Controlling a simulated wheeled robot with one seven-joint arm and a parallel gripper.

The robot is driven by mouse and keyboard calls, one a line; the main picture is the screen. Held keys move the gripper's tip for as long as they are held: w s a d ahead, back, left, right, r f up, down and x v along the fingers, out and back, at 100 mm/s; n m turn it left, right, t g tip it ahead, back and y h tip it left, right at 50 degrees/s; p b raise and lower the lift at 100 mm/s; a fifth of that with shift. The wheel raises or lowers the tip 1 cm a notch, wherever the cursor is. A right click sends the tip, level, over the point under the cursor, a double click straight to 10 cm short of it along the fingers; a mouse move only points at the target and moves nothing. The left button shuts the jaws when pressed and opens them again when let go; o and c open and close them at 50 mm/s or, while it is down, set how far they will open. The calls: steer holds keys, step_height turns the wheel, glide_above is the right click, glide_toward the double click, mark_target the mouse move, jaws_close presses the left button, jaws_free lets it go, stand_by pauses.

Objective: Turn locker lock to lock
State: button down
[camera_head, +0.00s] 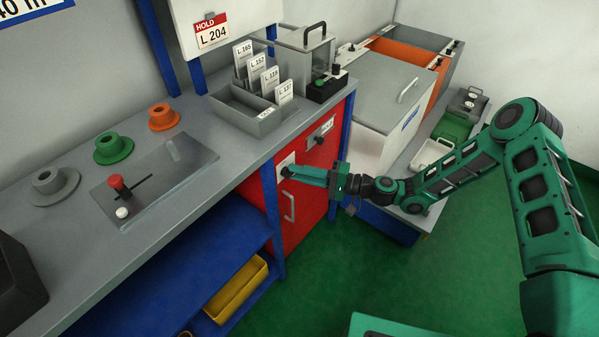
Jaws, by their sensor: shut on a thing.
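A red locker (318,165) is set under the bench at its right end, with its door closed and a grey bar handle (289,207) on it. The locker lock (286,171) is a small dark knob on a pale plate at the door's upper left. My gripper (291,172) reaches in from the right, level with the plate, and its fingertips are shut on the knob. The fingertips cover part of the knob, so I cannot tell which way it is turned.
The grey bench (150,165) carries a card holder (243,110), green (113,148) and orange (163,117) flanged hubs, and a red-knobbed slider (118,185). A yellow bin (236,289) sits on the blue shelf below.

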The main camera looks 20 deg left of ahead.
steer(key=shift+a, duration=0.15)
stand_by(0.3)
steer(key=c, duration=1.8)
jaws_free()
steer(key=shift+f, duration=0.1)
steer(key=d, duration=1.1)
steer(key=shift+f, duration=0.1)
